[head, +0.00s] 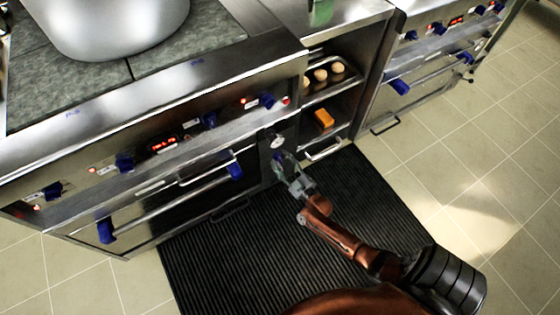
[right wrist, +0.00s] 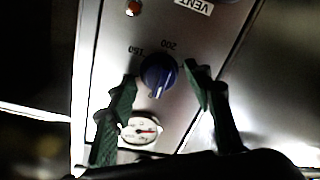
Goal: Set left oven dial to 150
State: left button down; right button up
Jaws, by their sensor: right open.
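The oven dial is a round blue knob (right wrist: 159,72) on a steel panel, with upside-down labels 150 and 200 beside it in the right wrist view. I cannot clearly tell which number its mark points to. My right gripper (right wrist: 161,86) is open, with one green finger on each side of the knob; I cannot tell whether they touch it. In the head view my right gripper (head: 285,166) is at the narrow panel between the oven and the shelves, largely covering the knob. My left gripper is not in view.
A white round gauge (right wrist: 141,130) is close to the knob, near one finger. The oven handle (head: 150,205) runs left of the gripper. Open shelves (head: 330,90) with buns stand to the right. A black ribbed mat (head: 290,235) covers the floor.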

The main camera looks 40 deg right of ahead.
jog(key=shift+w+r, duration=0.1)
jog(key=shift+c, duration=0.7)
jog(key=c, duration=1)
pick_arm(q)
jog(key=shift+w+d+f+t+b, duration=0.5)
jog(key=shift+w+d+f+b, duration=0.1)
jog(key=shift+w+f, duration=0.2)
pick_arm(e)
jog(key=m, duration=0.8)
jog(key=m+h, duration=0.1)
jog(key=m, duration=0.7)
jog(key=m+h, duration=0.1)
jog(key=m, duration=0.8)
jog(key=shift+f, duration=0.3)
